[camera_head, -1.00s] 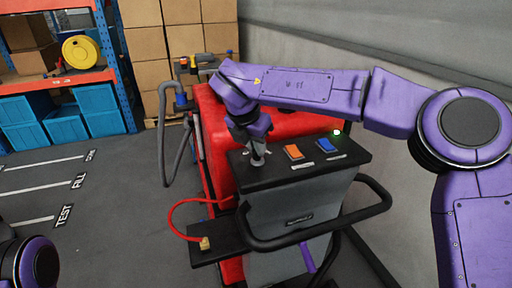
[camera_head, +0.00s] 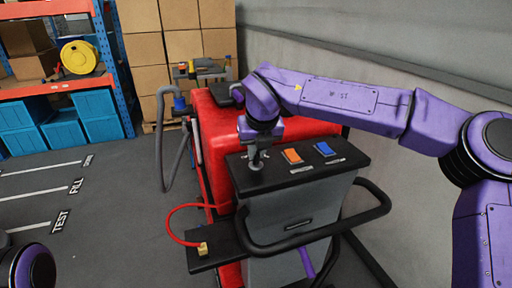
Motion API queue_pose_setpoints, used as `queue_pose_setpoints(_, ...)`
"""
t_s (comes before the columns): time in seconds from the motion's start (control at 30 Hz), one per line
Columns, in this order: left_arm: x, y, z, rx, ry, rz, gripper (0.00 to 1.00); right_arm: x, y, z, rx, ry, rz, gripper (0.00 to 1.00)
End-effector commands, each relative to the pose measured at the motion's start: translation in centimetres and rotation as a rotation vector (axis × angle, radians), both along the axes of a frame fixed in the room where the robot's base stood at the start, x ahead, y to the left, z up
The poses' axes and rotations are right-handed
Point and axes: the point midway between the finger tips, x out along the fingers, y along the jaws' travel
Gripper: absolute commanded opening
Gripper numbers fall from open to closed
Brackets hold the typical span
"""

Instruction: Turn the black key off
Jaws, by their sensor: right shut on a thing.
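The scrubber's black control panel (camera_head: 310,168) tops a grey column on the red machine. My right gripper (camera_head: 256,164) points down at the panel's left end and is shut on the black key there. The jaws and wrist cover the key, so its angle cannot be seen. An orange switch (camera_head: 292,156) and a blue switch (camera_head: 324,149) sit to the right of the gripper, each with a pale label in front. No lit lamp shows on the panel. My left gripper is out of view; only part of my left arm shows at the lower left.
A black handlebar (camera_head: 322,231) loops around the column's front. A red cable (camera_head: 172,222) runs to a brass-coloured plug (camera_head: 202,248) on a low black shelf. A grey wall stands close on the right. Open floor lies left, before shelving with blue bins (camera_head: 63,130).

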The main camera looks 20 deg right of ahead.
Motion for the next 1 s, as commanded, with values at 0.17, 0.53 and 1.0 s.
queue_pose_setpoints(0.17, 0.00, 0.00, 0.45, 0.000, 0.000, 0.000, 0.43, 0.01, -0.05, 0.10, 0.002, 0.000, 0.066, 0.00)
queue_pose_setpoints(0.53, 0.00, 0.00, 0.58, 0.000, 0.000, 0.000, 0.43, 0.02, -0.05, 0.05, 0.001, 0.000, 0.107, 0.00)
queue_pose_setpoints(1.0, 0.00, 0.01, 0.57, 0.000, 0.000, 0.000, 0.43, 0.02, -0.05, 0.03, 0.000, 0.000, 0.106, 0.39)
